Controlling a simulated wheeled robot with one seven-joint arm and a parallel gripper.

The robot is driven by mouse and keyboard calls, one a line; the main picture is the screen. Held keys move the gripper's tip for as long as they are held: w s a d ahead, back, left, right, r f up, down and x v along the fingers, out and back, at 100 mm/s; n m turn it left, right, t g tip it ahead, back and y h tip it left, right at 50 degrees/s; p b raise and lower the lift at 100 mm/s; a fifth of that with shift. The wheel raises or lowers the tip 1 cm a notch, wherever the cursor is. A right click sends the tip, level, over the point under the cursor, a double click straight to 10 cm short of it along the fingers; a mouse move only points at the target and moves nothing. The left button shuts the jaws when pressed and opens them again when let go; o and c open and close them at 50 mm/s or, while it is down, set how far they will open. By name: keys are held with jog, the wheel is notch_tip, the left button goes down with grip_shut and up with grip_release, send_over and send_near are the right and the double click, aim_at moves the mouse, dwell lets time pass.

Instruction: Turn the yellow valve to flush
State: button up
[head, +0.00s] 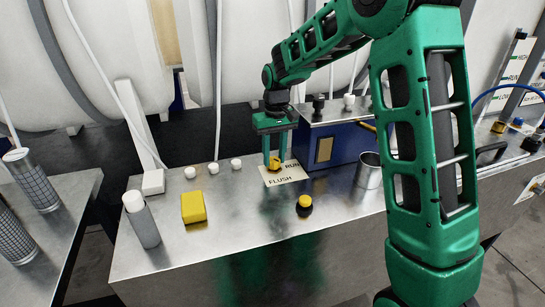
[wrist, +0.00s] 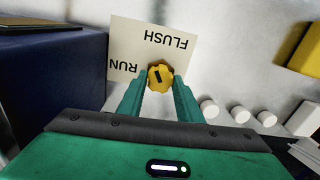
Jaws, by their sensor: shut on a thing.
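The yellow valve (head: 274,164) sits on a white label card (head: 290,174) on the metal bench, with the words RUN and FLUSH printed on it. In the wrist view the valve (wrist: 161,76) is a scalloped yellow knob with a dark pointer mark. The mark slants, and I cannot tell which word it points to. My gripper (head: 275,158) comes down from above with its green fingers around the valve. In the wrist view my gripper (wrist: 160,84) has a fingertip at each side of the knob, shut on it.
A blue box (head: 335,140) stands right behind the valve. A metal cup (head: 368,172), a black and yellow knob (head: 304,205), a yellow block (head: 193,207) and a white-capped cylinder (head: 140,220) stand around it. Several white knobs (wrist: 239,113) lie nearby. The bench front is mostly clear.

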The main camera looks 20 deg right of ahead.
aim_at(275, 159)
jog(key=m, duration=0.6)
jog(key=shift+w+r, duration=0.1)
jog(key=shift+w, duration=0.05)
dwell(0.4)
jog(key=o, duration=1)
jog(key=shift+o, duration=0.2)
notch_tip(275, 159, up, 11)
jog(key=shift+d, duration=0.15)
